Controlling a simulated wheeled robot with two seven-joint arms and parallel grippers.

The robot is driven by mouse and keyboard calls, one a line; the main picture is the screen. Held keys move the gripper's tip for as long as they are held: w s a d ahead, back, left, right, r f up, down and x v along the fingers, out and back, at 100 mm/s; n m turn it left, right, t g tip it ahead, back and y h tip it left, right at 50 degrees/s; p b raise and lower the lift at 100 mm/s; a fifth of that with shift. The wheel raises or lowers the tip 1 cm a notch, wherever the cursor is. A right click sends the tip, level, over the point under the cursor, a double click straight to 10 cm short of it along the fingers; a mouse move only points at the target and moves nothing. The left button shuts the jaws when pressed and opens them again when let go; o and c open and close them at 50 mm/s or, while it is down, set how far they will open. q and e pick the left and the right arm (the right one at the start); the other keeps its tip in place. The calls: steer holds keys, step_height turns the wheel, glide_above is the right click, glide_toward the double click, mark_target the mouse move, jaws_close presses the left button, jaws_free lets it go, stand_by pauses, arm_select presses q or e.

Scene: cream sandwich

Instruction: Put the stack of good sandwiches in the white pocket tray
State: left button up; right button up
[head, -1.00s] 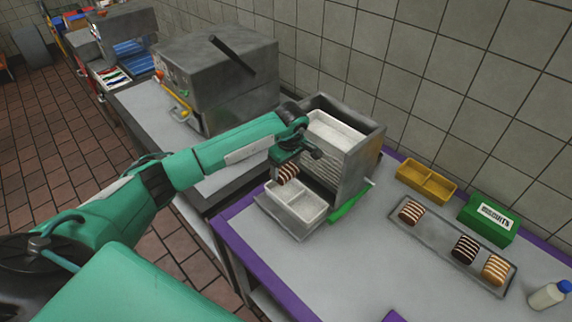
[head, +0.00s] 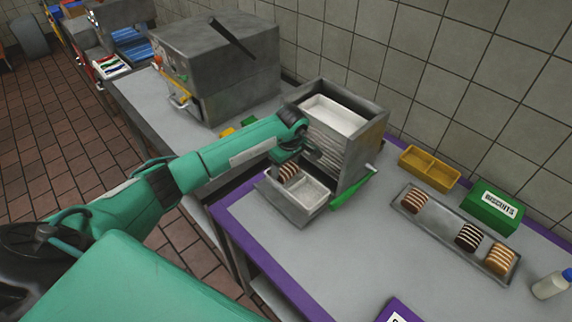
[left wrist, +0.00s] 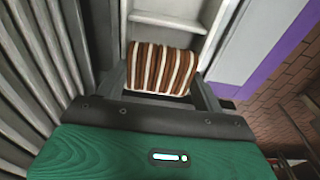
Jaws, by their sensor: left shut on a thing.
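My left gripper (head: 292,160) is shut on a brown-and-cream striped sandwich stack (head: 289,171). The stack also shows between the two fingers in the left wrist view (left wrist: 162,70). The white pocket tray (head: 312,189) has two pockets and sits in a grey metal holder at the front of the grey box. The stack is at its left pocket, low down; I cannot tell whether it touches the pocket floor. The right pocket is empty. My right gripper is not in view.
The grey box (head: 352,150) stands close behind, with another white tray (head: 335,114) in its top and a green handle (head: 352,190) beside it. A long grey tray (head: 440,222) holds three striped stacks. A yellow two-part tray (head: 429,168) and green biscuits box (head: 492,212) lie behind it.

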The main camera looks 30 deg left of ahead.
arm_select(q)
steer(key=o, duration=1.1)
steer(key=shift+c, duration=0.2)
step_height(320, 180, up, 14)
steer(key=d+b, duration=0.1)
steer(key=b, duration=0.3)
steer(key=shift+s+d+b, duration=0.3)
steer(key=shift+b, duration=0.1)
steer(key=shift+f, duration=0.2)
